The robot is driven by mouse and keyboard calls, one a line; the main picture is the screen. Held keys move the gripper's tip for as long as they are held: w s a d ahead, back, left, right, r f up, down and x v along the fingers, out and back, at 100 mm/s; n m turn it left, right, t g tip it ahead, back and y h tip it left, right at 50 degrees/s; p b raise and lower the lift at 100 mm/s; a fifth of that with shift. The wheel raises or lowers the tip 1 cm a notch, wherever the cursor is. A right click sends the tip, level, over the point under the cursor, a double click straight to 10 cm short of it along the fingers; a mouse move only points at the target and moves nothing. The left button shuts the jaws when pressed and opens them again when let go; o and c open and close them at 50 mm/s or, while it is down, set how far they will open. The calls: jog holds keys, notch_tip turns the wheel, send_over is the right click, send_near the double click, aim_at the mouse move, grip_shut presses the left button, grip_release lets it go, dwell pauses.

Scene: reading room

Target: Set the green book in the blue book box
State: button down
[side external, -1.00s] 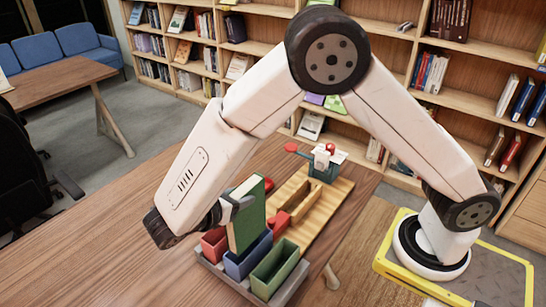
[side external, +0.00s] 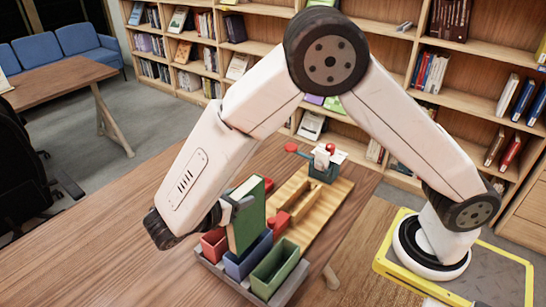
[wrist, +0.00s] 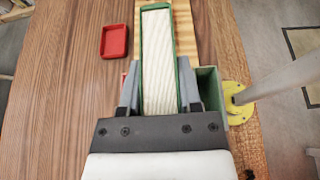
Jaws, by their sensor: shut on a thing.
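The green book (side external: 244,218) stands upright, with a green cover and pale page edges. My gripper (side external: 236,204) is shut on it. In the wrist view, the book (wrist: 158,55) lies between the two fingers of my gripper (wrist: 159,92). The blue book box (side external: 240,268) sits in the middle of a row of three boxes. The book's lower end is at the blue box's opening; I cannot tell how deep it reaches or whether it touches the bottom. The blue box is hidden in the wrist view.
A red box (side external: 212,244) and a green box (side external: 275,268) flank the blue one on a grey tray (side external: 291,290). A wooden board (side external: 325,205) with a wooden holder and a dark pot lies behind. A red tray (wrist: 115,41) is left of the book. The table's left is clear.

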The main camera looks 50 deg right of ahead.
aim_at(230, 237)
jog(key=shift+f, duration=2.8)
jog(key=shift+f, duration=2.4)
jog(key=shift+c, duration=1)
grip_release()
jog(key=shift+v, duration=3.9)
